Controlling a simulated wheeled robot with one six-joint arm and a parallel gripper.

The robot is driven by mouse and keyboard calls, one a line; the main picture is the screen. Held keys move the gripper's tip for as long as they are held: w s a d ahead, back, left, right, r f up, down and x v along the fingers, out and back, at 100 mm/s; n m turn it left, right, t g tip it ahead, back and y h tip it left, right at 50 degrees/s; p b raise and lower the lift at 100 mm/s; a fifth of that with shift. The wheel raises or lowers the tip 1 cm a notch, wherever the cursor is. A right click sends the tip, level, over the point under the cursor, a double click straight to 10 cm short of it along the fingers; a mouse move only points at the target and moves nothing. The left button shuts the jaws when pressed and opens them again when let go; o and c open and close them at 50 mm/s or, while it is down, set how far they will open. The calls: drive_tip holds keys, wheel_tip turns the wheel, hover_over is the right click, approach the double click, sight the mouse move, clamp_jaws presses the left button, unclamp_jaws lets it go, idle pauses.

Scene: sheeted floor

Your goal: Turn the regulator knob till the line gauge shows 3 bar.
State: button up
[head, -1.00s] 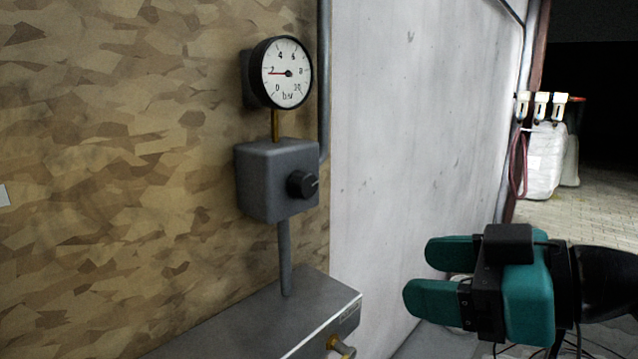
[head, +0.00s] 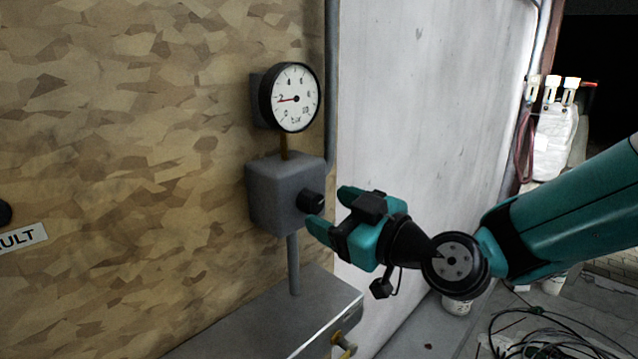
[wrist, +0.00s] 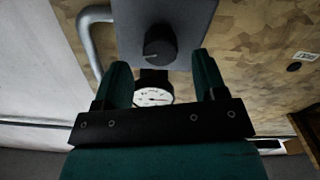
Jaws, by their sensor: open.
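The regulator is a grey box (head: 275,190) on the chipboard wall, with a black round knob (head: 310,200) on its right-hand face. The round white line gauge (head: 296,97) sits above it on a brass stem, marked in bar, its red needle close to the 2. My gripper (head: 328,212) is open and empty, its two teal fingers pointing at the knob. In the wrist view the knob (wrist: 160,43) stands just beyond the fingertips, roughly centred between them. I see no contact. The gauge (wrist: 153,95) shows partly hidden behind the gripper body.
A grey metal box (head: 290,320) with a brass fitting lies below the regulator. A grey pipe (head: 332,80) runs up the wall edge. Loose cables (head: 540,335) lie on the floor at lower right. A pale wall panel (head: 420,120) is bare behind my gripper.

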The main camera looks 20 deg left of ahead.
sight(317, 205)
drive_tip(key=shift+p+x, duration=0.55)
drive_tip(key=shift+x, duration=1.05)
drive_tip(key=c, duration=0.9)
drive_tip(key=shift+m, duration=0.3)
